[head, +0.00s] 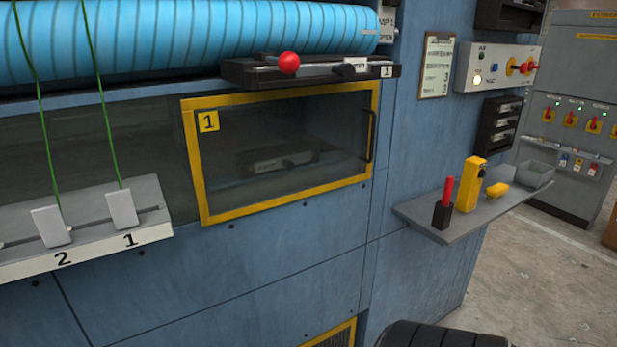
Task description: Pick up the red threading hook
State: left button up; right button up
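A slim red handle, which looks like the red threading hook (448,188), stands upright in a small black holder (442,215). The holder sits on the left part of a grey shelf (445,236) fixed to the blue machine's side. The lower end of the red piece is hidden in the holder, so its hook shape cannot be seen. Neither of my grippers' fingers shows in the head view. A dark rounded part at the bottom edge, right of centre, shows no fingertips.
A yellow device (470,184), a small yellow item (497,190) and a grey bin (536,174) share the shelf. Left are a yellow-framed window (192,165), a red knob (289,63) and green threads (104,100) running to white tabs. Open floor (535,290) lies at the lower right.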

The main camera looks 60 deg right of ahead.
aim_at(450, 180)
jog(key=z, duration=1.2)
